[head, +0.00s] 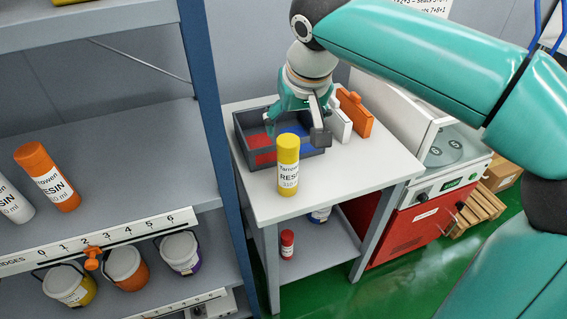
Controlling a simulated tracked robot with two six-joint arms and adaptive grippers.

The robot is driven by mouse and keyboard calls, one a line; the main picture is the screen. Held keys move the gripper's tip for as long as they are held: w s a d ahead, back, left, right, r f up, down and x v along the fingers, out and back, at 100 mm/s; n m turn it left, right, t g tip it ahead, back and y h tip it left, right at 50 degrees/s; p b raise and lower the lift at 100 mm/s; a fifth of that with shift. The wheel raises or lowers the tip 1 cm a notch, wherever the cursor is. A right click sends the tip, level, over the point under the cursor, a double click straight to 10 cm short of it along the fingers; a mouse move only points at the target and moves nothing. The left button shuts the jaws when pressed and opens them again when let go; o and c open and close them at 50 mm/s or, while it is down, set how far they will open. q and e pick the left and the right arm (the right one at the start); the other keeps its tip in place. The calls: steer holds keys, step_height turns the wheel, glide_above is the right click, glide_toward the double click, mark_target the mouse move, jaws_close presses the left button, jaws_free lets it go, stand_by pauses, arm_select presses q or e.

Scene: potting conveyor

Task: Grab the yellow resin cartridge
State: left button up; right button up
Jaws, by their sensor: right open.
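The yellow resin cartridge (288,166) stands upright near the front edge of the small grey table (345,180). It has a yellow cap and body with a white label reading RESIN. My right gripper (296,122) hangs over the table behind the cartridge, pointing down. It is open, and one dark fingertip shows just right of and above the cartridge top. I cannot tell whether it touches the cartridge. My left gripper does not show.
A dark tray (240,132) with red and blue compartments sits behind the cartridge. The shelf at left holds an orange cartridge (47,177). A red machine (408,232) stands right of the table.

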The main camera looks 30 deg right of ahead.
mark_target(290, 147)
steer(key=b+x, duration=0.1)
steer(key=x, duration=0.9)
steer(key=shift+d+f, duration=0.15)
steer(key=shift+f, duration=0.05)
steer(key=shift+x, duration=2.9)
steer(key=shift+s, duration=0.1)
steer(key=c, duration=1.5)
